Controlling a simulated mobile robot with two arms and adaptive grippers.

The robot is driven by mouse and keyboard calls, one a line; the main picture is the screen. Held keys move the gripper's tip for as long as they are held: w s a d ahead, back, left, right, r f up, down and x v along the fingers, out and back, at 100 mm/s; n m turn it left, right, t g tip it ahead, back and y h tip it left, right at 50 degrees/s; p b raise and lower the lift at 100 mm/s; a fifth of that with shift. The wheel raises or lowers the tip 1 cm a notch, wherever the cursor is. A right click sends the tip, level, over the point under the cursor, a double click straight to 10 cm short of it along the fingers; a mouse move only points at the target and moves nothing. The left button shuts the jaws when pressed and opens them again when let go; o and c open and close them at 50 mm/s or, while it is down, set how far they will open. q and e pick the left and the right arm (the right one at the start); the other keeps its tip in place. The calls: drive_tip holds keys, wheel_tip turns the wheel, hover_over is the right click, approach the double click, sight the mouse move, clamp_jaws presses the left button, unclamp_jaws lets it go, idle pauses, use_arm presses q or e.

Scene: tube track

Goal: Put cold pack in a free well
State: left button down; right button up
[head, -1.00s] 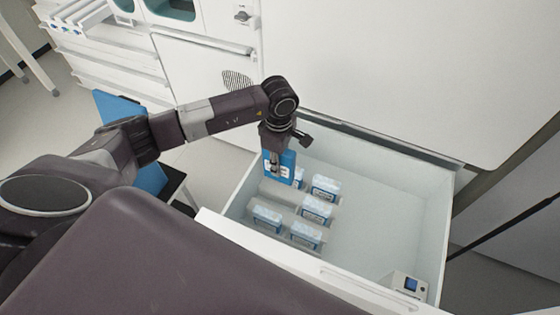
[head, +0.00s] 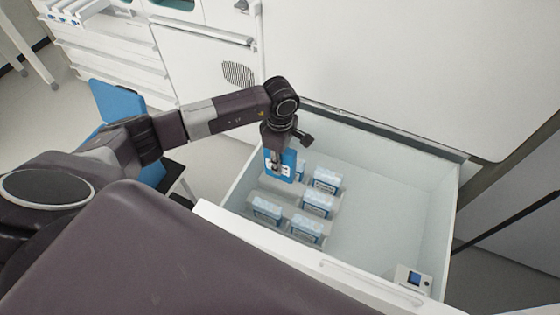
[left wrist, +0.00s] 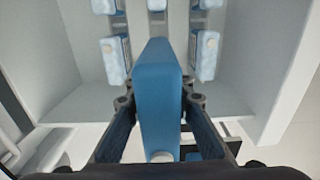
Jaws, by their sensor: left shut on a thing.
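My left gripper (head: 278,162) is shut on a blue cold pack (head: 284,174), held upright over the left part of an open white drawer (head: 385,190). In the left wrist view the held pack (left wrist: 157,95) stands between the two fingers of my left gripper (left wrist: 155,105). Several pale-topped blue packs stand in grey holders in the drawer, including one at the back (head: 326,180), one in the middle (head: 317,203) and one at the front left (head: 267,208). Another is partly hidden behind the held pack. A grey holder part (head: 270,189) below the held pack looks bare. My right gripper is out of view.
A small device with a blue screen (head: 414,279) sits at the drawer's front right corner. The drawer's right half is otherwise clear. A white cabinet front (head: 390,70) rises behind the drawer. A blue chair (head: 118,100) stands to the left.

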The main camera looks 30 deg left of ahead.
sight(280, 177)
use_arm(q)
drive_tip(key=shift+f+b, duration=1.8)
drive_tip(key=shift+f, duration=0.4)
drive_tip(key=shift+a+f+b, duration=0.1)
drive_tip(key=shift+f+b, duration=0.3)
drive_tip(key=shift+f, duration=0.05)
drive_tip(key=shift+f+b, duration=0.4)
drive_tip(key=shift+f, duration=0.05)
drive_tip(key=shift+f+b, duration=0.35)
drive_tip(key=shift+f, duration=0.05)
drive_tip(key=shift+f+b, duration=0.5)
drive_tip(key=shift+f, duration=0.05)
